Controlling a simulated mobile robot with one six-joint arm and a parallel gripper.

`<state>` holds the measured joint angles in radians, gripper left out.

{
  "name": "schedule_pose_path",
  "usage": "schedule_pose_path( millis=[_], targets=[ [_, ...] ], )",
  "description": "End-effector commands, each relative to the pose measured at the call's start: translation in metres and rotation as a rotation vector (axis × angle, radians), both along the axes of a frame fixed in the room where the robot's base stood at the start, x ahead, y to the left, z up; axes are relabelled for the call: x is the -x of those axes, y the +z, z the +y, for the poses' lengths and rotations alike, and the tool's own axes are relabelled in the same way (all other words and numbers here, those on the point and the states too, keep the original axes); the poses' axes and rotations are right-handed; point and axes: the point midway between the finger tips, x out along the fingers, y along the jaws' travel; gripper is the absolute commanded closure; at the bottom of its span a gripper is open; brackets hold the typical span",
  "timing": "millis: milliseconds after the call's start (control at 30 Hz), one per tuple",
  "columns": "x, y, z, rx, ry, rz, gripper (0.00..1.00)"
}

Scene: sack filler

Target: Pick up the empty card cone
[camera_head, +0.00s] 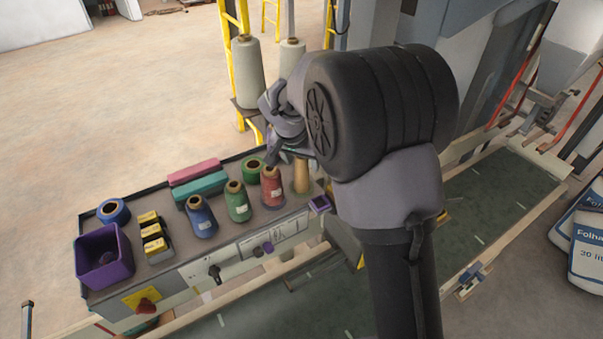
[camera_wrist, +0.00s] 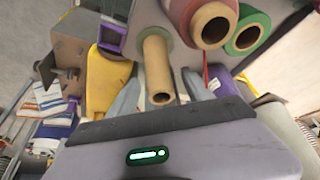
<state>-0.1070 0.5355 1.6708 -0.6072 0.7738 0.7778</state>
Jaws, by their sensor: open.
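The empty card cone (camera_head: 301,176) is a bare tan tube standing upright at the right end of the machine's tray top, next to the red thread cone. In the wrist view the card cone (camera_wrist: 156,62) points its open narrow end towards the camera. My gripper (camera_wrist: 160,86) is open, with one grey finger on each side of the cone's end and visible gaps between. In the head view my gripper (camera_head: 279,146) is above and slightly left of the cone, and partly hidden by my arm.
Red (camera_head: 271,187), green (camera_head: 237,202) and blue (camera_head: 201,217) thread cones stand in a row to the left. A green tape roll (camera_head: 252,168) is behind. A purple bin (camera_head: 103,258) is at the far left. Large pale yarn cones (camera_head: 248,72) stand behind.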

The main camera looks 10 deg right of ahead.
Motion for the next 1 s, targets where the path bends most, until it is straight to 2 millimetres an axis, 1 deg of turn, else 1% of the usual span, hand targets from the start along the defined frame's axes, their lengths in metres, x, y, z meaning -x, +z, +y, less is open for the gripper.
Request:
schedule_pose_path(
  millis=[33, 100, 200, 300, 433, 733, 1000],
  targets=[
    [0.000, -0.010, -0.001, 0.000, 0.000, 0.005, 0.41],
    [-0.003, -0.024, -0.003, 0.000, 0.000, 0.005, 0.41],
    [-0.008, -0.035, -0.006, 0.000, -0.001, 0.003, 0.41],
    [-0.009, -0.039, -0.006, 0.000, -0.001, 0.001, 0.41],
    [-0.009, -0.038, -0.006, 0.000, -0.001, 0.001, 0.41],
    [-0.009, -0.038, -0.006, 0.000, 0.000, 0.001, 1.00],
    [-0.009, -0.036, -0.006, 0.000, 0.000, 0.001, 1.00]
  ],
)
